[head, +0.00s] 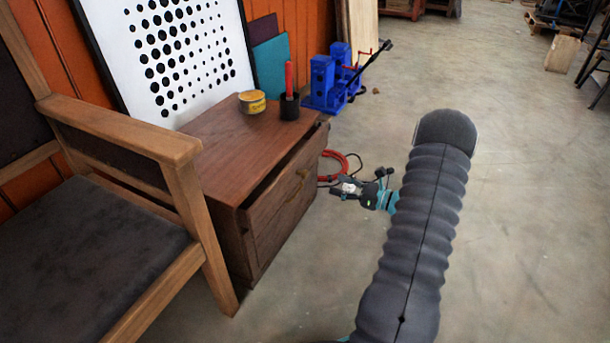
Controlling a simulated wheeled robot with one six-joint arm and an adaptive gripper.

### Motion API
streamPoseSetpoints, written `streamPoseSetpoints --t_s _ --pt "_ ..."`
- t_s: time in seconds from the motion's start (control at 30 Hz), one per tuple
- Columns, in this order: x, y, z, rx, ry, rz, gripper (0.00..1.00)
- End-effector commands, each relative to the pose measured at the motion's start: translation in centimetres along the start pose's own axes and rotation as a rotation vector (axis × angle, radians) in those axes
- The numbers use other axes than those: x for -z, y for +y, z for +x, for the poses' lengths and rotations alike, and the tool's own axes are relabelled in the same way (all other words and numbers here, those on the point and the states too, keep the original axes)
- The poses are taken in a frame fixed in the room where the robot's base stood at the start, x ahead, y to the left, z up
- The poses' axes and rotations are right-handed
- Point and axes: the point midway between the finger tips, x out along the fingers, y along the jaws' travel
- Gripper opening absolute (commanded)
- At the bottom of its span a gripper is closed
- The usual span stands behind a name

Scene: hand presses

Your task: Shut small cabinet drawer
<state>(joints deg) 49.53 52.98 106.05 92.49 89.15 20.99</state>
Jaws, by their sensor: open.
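The small wooden cabinet (240,150) stands left of centre, against the orange wall. Its drawer (285,192) is pulled out a little, and a dark gap shows between its front and the cabinet top. My dark ribbed arm covers the floor to the right.
A wooden armchair (130,210) is close on the left.

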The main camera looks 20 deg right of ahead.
Motion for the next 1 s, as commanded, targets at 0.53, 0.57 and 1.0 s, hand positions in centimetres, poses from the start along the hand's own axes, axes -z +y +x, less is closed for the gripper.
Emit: streamPoseSetpoints --t_s 0.53,0.57,1.0 --pt "0.1 0.2 9.8 -0.004 0.001 -0.001 0.56" --pt "0.1 0.2 10.2 -0.004 0.001 -0.001 0.56" --pt "0.0 0.1 12.2 -0.002 0.002 -0.001 0.56"
